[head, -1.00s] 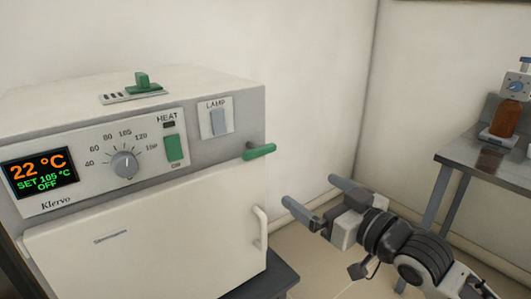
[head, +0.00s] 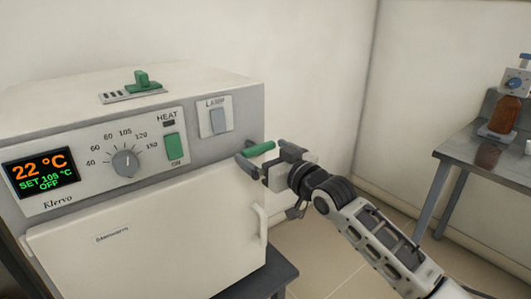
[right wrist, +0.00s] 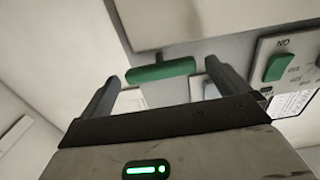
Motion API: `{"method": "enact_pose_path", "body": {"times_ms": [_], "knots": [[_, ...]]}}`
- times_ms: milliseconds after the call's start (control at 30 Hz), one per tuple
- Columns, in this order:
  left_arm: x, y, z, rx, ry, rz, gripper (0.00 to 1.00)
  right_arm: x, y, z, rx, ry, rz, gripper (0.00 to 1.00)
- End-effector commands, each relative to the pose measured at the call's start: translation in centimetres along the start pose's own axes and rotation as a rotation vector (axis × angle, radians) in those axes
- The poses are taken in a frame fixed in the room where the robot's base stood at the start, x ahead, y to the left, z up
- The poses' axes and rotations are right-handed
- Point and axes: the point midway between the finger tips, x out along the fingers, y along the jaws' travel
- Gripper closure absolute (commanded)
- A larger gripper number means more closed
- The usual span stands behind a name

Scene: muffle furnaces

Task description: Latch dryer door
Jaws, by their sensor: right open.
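The dryer is a white box with a grey front, and its white door (head: 150,250) looks closed against the front. A green latch lever (head: 262,149) sticks out to the right from the front's right edge, above the white door handle (head: 261,228). My right gripper (head: 261,154) is open at the lever, with one finger on either side of it. In the right wrist view the green lever (right wrist: 160,71) lies across the gap between the open fingers (right wrist: 163,72). Whether a finger touches it, I cannot tell. My left gripper is out of view.
The panel has a display (head: 40,174) reading 22 °C, a dial (head: 126,163), a green heat switch (head: 174,147) and a lamp switch (head: 218,121). A metal table (head: 470,155) with a brown bottle (head: 503,118) stands at the right. Floor between is clear.

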Motion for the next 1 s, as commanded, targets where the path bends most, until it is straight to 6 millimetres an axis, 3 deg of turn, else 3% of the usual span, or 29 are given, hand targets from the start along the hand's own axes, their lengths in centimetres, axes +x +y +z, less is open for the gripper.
{"method": "enact_pose_path", "body": {"times_ms": [333,500,1000], "knots": [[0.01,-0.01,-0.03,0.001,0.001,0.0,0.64,0.44,-0.02,0.02,0.0,0.0,0.0,0.0],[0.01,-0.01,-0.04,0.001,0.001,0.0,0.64,0.43,-0.01,0.02,0.001,0.0,0.0,0.41],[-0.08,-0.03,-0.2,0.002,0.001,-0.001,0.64,0.41,0.03,-0.01,-0.108,-0.002,0.0,0.41]]}}
